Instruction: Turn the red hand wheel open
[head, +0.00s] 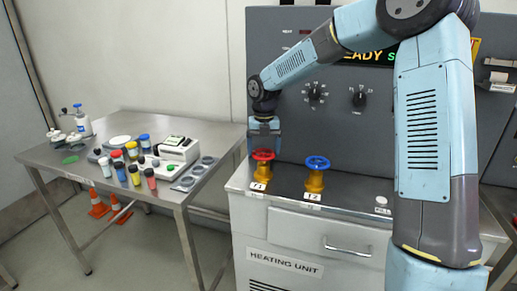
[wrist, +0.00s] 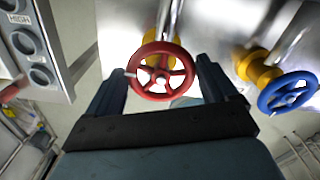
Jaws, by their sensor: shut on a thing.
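My gripper (head: 264,144) reaches down from above onto the wheel. In the wrist view my gripper (wrist: 160,80) has one finger at each side of the rim and is shut on it. The far rim is partly hidden by the gripper in the head view.
A blue hand wheel (head: 317,162) on a yellow valve stands close to the right; it also shows in the wrist view (wrist: 288,92). A control panel (head: 335,110) with knobs rises behind. A steel table (head: 110,190) with several jars and a white device stands at the left.

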